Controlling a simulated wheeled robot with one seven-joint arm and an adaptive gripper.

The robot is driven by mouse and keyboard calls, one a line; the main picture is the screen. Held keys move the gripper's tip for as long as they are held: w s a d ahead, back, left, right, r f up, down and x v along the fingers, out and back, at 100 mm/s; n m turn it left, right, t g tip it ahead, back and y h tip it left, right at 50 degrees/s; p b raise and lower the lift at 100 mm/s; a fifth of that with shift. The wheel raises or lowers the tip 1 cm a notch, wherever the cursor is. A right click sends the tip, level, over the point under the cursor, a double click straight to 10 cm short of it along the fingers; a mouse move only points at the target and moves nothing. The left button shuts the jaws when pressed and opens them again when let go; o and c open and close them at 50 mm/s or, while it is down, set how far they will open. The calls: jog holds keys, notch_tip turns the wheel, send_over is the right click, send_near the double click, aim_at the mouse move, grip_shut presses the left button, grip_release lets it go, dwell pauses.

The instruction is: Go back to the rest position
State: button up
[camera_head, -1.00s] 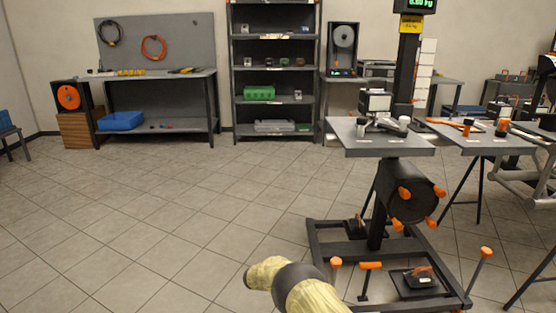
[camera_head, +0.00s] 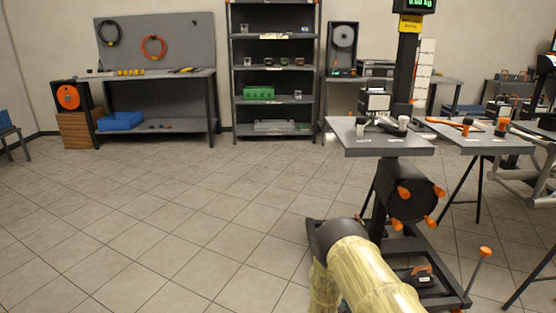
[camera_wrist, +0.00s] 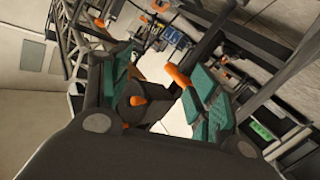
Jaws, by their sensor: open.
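My gripper (camera_wrist: 158,84) shows in the wrist view with its two green-padded fingers spread apart. No object shows held between the fingers; the room is seen past them at a steep tilt. In the head view my arm, in a pale yellow cover with a dark joint, is at the bottom, right of the middle, in front of the dark stand's base. My gripper does not show clearly in the head view.
A dark stand (camera_head: 408,190) with orange knobs carries a grey table top (camera_head: 385,146) with small items. A second table (camera_head: 490,143) is at the right. A workbench (camera_head: 160,74) and shelf unit (camera_head: 274,40) line the back wall. Tiled floor (camera_head: 150,200) at left is clear.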

jog(key=s+f+n+g+y, duration=0.2)
jog(key=s+f+y, duration=0.15)
jog(key=s, duration=0.75)
jog(key=s+f+n+g+y, duration=0.25)
jog(key=s+y, duration=0.25)
jog(key=s, duration=0.7)
jog(key=s+a+r+n+g+y, duration=0.1)
jog(key=s+a+r+g+y, duration=0.1)
jog(key=s, duration=0.7)
jog(key=s+a+r+g+y, duration=0.1)
jog(key=s+a+r+g, duration=0.15)
jog(key=s, duration=0.55)
jog(key=s+a+r+n+g+y, duration=0.1)
jog(key=s+a+y, duration=0.1)
jog(key=s, duration=0.7)
notch_tip(320, 180, up, 25)
jog(key=p, duration=2.4)
jog(key=shift+a+g+p, duration=0.25)
jog(key=shift+g+p, duration=0.05)
